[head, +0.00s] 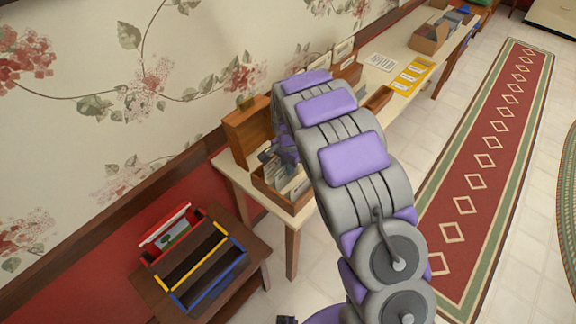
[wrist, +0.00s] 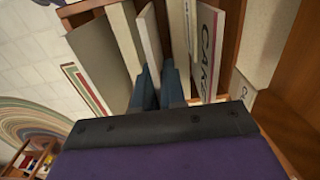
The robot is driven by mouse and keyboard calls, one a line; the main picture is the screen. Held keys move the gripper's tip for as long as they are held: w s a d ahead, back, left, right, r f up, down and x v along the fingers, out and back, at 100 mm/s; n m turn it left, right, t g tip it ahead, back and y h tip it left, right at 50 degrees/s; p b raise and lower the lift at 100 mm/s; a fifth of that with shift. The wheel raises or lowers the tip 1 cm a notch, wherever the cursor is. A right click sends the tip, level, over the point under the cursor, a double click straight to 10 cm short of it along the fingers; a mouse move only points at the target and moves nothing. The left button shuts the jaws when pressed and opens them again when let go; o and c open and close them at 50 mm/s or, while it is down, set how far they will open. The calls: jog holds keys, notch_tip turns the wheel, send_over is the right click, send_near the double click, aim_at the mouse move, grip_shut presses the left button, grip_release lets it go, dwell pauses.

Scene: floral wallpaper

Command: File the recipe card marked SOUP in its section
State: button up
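My gripper (wrist: 158,88) reaches down among upright cards in a wooden box (head: 284,197) on the table. In the wrist view its two dark fingers are close together, at the lower end of a thin pale card (wrist: 150,40) whose edge runs down between them. I cannot tell whether they grip it. No word SOUP is readable. My arm hides part of the box in the head view.
A wooden board or box (head: 247,133) stands behind the card box, near the wall. A low brown stand (head: 150,291) holds coloured racks at lower left.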

jog(key=o, duration=0.5)
jog(key=shift+d, duration=0.2)
jog(key=shift+a+r, duration=0.1)
jog(key=shift+r, duration=0.45)
notch_tip(320, 180, up, 16)
jog(key=p, duration=0.3)
jog(key=shift+r, duration=0.15)
jog(key=shift+w, duration=0.1)
